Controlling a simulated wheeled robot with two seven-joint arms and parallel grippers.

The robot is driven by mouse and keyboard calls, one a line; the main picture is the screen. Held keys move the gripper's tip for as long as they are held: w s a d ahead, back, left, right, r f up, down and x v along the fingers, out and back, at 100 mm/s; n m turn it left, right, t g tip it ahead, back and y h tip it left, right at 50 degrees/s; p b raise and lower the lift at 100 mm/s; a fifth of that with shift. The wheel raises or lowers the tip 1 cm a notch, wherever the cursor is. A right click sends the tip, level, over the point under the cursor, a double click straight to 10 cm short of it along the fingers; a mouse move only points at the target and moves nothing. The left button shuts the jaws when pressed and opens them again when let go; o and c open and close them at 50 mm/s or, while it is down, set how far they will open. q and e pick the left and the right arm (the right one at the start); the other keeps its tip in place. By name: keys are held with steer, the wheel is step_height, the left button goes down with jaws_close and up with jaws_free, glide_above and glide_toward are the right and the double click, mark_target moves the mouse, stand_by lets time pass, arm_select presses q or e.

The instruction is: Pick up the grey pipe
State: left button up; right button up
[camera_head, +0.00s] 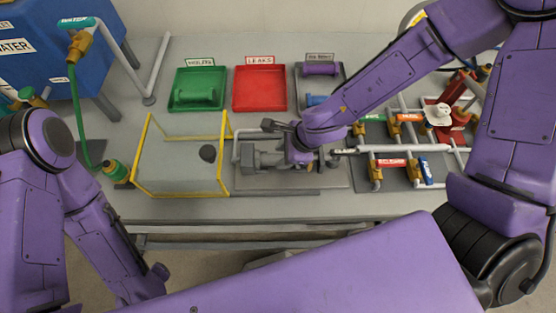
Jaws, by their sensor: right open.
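Several grey pipes show, and I cannot tell which one the task means. One grey pipe (158,68) slants beside the blue tank. Another long pale grey pipe (405,149) runs level to the right of the pump. The grey pump assembly (265,160) sits on a plate at the bench middle, partly hidden by my right arm. My right gripper (277,127) is over the pump assembly, open, with no object seen between its fingers. My left arm hangs low at the left, in front of the bench; its gripper (155,275) is mostly hidden, and its jaws cannot be made out.
A green tray (178,101) holds a green cylinder, and a red tray (259,108) looks empty. A grey tray (299,76) holds a purple and a blue cylinder. A yellow-edged clear box (138,160) stands left of the pump. Valves and pipes crowd the right side.

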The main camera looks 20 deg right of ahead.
steer(key=shift+x, duration=1.1)
arm_select(q)
steer(key=shift+s+f, duration=0.1)
steer(key=shift+f, duration=0.25)
arm_select(e)
steer(key=shift+s+r, duration=0.1)
jaws_close()
